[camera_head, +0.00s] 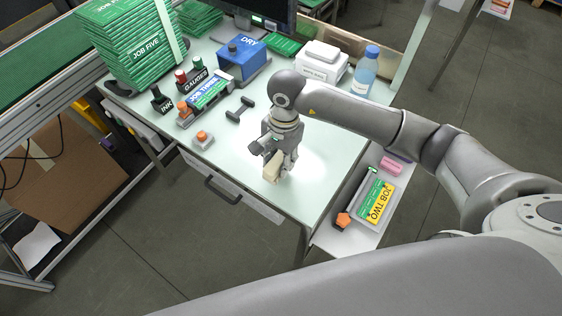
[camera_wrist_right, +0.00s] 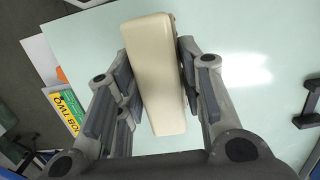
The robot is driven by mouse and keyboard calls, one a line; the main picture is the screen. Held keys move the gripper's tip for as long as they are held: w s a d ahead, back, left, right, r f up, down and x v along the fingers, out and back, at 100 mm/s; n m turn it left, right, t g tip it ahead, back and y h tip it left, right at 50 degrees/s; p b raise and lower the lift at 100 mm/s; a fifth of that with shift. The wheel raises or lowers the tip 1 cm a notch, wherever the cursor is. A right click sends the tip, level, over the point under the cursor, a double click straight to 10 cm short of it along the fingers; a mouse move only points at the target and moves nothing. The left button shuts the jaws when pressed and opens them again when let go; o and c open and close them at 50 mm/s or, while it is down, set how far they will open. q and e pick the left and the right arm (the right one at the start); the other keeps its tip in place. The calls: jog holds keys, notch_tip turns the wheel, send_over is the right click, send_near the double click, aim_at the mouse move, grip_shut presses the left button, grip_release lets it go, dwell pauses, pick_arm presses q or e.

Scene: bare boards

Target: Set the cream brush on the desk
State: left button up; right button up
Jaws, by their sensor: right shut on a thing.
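The cream brush (camera_wrist_right: 154,75) is a long cream block seen between the two fingers of my right gripper (camera_wrist_right: 157,85) in the right wrist view. In the head view the brush (camera_head: 272,167) shows below my right gripper (camera_head: 278,158), over the front part of the pale green desk (camera_head: 227,160). My right gripper is shut on the brush. I cannot tell whether the brush's underside touches the desk top. My left gripper is in neither view.
A small orange-topped block (camera_head: 202,139) and a dark dumbbell-shaped piece (camera_head: 240,107) lie left of the gripper. Bottles, a blue DRY box (camera_head: 243,58) and a white box (camera_head: 320,65) stand farther back. A tray (camera_head: 371,200) sits on a lower shelf at right.

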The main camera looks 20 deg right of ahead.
jog(key=f+p, duration=0.2)
jog(key=f, duration=0.1)
jog(key=shift+w+d, duration=0.15)
jog(key=shift+d, duration=0.25)
jog(key=shift+f, duration=0.55)
jog(key=shift+w, duration=0.1)
jog(key=shift+f, duration=0.1)
jog(key=o, duration=0.5)
jog(key=shift+c, duration=0.2)
jog(key=o, duration=0.5)
jog(key=shift+c, duration=0.2)
